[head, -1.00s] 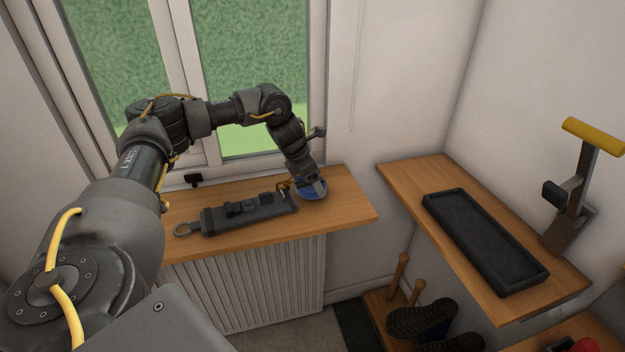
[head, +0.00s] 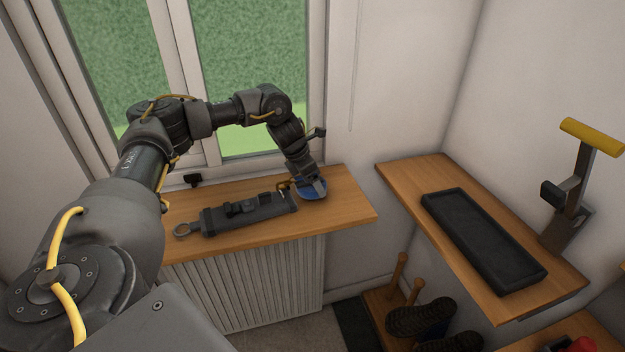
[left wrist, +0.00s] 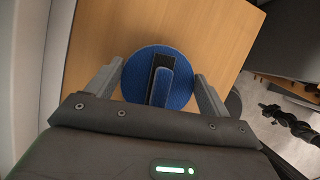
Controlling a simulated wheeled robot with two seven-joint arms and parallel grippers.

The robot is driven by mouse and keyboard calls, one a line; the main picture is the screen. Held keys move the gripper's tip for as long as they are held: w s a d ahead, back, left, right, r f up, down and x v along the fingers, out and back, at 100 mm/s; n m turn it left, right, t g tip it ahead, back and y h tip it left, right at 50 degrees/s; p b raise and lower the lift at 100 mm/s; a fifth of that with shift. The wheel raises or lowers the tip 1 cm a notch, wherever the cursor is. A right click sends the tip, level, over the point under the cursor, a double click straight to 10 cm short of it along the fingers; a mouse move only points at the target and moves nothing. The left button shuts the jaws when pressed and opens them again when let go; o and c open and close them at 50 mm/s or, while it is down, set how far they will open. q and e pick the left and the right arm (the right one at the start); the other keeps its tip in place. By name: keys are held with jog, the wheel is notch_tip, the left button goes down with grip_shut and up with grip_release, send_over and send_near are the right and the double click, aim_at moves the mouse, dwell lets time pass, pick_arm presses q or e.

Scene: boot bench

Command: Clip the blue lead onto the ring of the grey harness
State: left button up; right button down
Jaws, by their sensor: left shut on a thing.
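The blue lead (head: 314,192) is a round blue coil on the right part of the wooden sill. In the left wrist view it shows as a blue disc (left wrist: 135,76) with a dark strap and a blue band across it. My left gripper (left wrist: 155,88) is shut on it, a finger at each side. A small brass-coloured clip (head: 283,185) shows just left of the gripper in the head view. Whether clip and harness touch is unclear. My right gripper is not in view.
The window stands behind the sill (head: 350,211), with a radiator (head: 260,285) below. Dark boots (head: 420,318) are below.

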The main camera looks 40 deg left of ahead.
pick_arm(q)
jog(key=shift+f+b, duration=0.6)
jog(key=shift+f, duration=0.45)
dwell(1.2)
jog(key=shift+s+f, duration=0.1)
jog(key=shift+f, duration=0.1)
dwell(0.5)
jog(key=shift+r, duration=0.2)
jog(key=shift+r+p, duration=2)
jog(key=shift+r, duration=0.4)
